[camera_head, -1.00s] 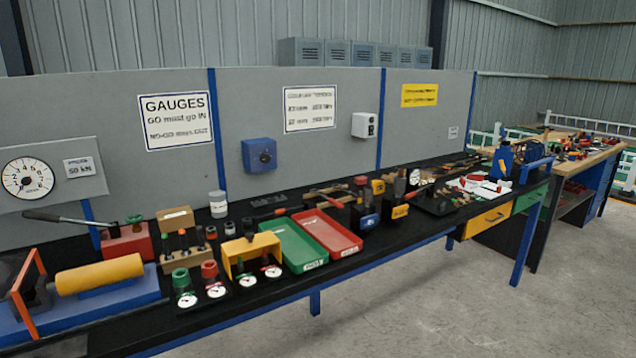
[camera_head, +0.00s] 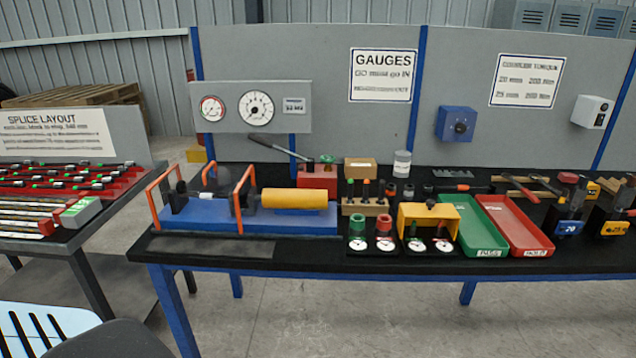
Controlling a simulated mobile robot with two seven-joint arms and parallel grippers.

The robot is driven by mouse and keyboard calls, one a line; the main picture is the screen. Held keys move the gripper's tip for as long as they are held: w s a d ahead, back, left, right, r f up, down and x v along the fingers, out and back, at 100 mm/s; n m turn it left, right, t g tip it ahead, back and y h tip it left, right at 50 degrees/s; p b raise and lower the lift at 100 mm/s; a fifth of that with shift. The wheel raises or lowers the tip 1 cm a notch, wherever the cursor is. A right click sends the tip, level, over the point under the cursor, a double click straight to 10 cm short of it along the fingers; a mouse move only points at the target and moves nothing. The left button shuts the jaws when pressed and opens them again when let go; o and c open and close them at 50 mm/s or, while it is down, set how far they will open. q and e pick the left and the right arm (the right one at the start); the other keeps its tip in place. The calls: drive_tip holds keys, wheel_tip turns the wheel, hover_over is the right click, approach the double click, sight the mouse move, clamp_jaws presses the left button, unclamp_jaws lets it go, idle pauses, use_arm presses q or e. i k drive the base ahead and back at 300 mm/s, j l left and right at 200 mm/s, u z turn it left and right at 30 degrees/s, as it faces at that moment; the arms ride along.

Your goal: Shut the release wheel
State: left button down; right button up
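A small green wheel (camera_head: 327,159) sits on top of a red pump block (camera_head: 318,178) near the back of the black bench. It looks like the release wheel; whether it is open or shut cannot be told at this size. A dark pump lever (camera_head: 279,147) slants up to the left from the block. In front is a blue press bed (camera_head: 250,219) with a yellow cylinder (camera_head: 293,198) and orange guard frames (camera_head: 245,190). A gauge panel (camera_head: 225,90) with two dials stands behind. Neither of my grippers is in view.
Right of the pump are a wooden block (camera_head: 361,168), a gauge rack, a yellow stand (camera_head: 428,213), a green tray (camera_head: 478,230) and a red tray (camera_head: 518,228). A splice-layout table (camera_head: 60,238) stands at left. Floor shows in front of the bench.

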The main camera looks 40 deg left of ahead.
sight(326, 158)
drive_tip(key=i+u, duration=0.15)
drive_tip(key=i, duration=0.3)
drive_tip(key=i+l+u, duration=0.2)
drive_tip(key=i, duration=0.25)
drive_tip(key=i+l+u, duration=0.15)
drive_tip(key=i, duration=0.3)
drive_tip(key=i+l+u, duration=0.2)
drive_tip(key=i, duration=0.25)
